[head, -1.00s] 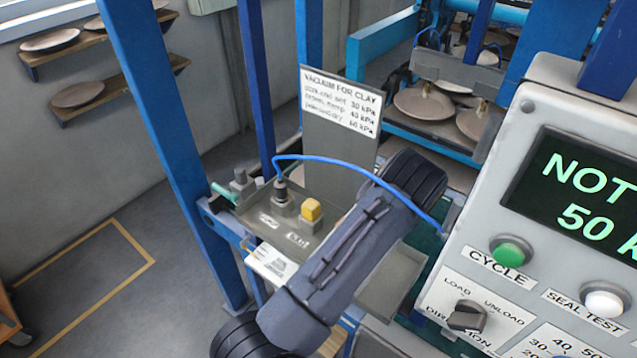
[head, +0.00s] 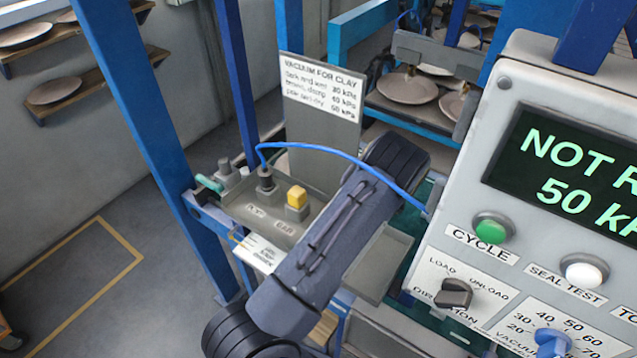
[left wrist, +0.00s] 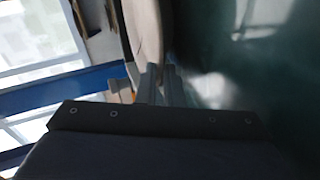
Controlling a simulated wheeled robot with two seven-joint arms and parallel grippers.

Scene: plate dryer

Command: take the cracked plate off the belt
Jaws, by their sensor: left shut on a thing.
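My left gripper (left wrist: 160,85) shows at the centre of the left wrist view, its fingers shut on the rim of a pale plate (left wrist: 146,32). The plate stands nearly edge-on to the camera and runs out of the top of the picture. A dark green surface (left wrist: 235,85), perhaps the belt, fills the right side, blurred and close. In the head view my left arm comes up from the bottom, and its gripper and the held plate are hidden. My right gripper is in neither view.
A control panel (head: 470,250) with a green CYCLE button (head: 493,228) stands close on the right. Several plates (head: 407,88) sit in the machine behind. Blue posts (head: 160,140) stand left.

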